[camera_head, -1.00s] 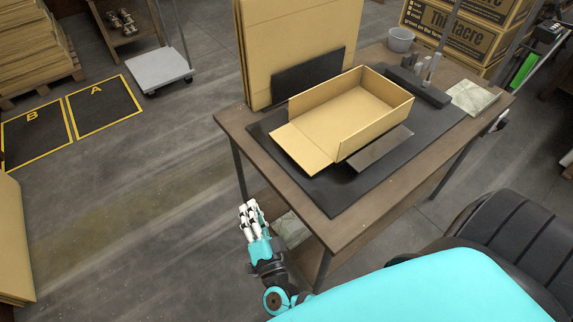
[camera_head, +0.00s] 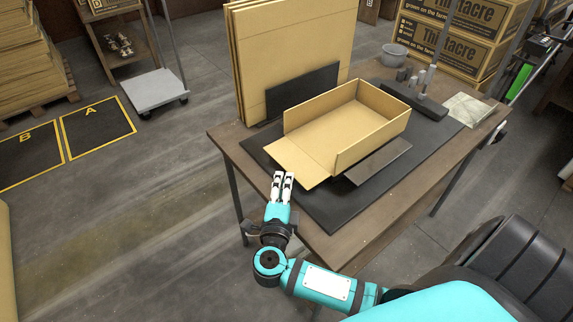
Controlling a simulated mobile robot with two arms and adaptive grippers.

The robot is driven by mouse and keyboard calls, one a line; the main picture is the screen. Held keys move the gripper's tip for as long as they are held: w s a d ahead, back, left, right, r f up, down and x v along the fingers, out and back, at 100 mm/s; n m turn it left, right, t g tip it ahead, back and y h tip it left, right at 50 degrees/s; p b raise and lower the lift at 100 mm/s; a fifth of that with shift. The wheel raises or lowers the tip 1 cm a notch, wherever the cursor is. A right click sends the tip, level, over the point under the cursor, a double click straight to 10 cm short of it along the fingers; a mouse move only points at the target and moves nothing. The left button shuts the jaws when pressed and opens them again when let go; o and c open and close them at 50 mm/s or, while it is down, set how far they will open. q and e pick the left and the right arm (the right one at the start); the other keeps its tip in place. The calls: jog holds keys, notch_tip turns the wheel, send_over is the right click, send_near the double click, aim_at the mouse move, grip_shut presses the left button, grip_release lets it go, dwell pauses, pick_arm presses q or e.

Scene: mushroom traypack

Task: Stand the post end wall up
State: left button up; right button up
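The cardboard tray (camera_head: 372,143) sits on the dark mat of the table. Its far end wall and both long walls stand up. The end wall nearest my gripper (camera_head: 298,162) is folded down and lies out flat, its outer edge over the mat's left front part. My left gripper is out of view.
A dark upright plate (camera_head: 301,91) and tall cardboard sheets (camera_head: 295,45) stand behind the tray. A dark flat plate (camera_head: 378,161) lies along the tray's right front side. A dark block with grey posts (camera_head: 420,103), a grey cup (camera_head: 393,56) and a cloth (camera_head: 469,109) are farther right.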

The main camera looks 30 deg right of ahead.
aim_at(286, 166)
jog(key=x, duration=0.6)
jog(key=shift+c, duration=0.4)
grip_shut()
jog(key=shift+w, duration=0.1)
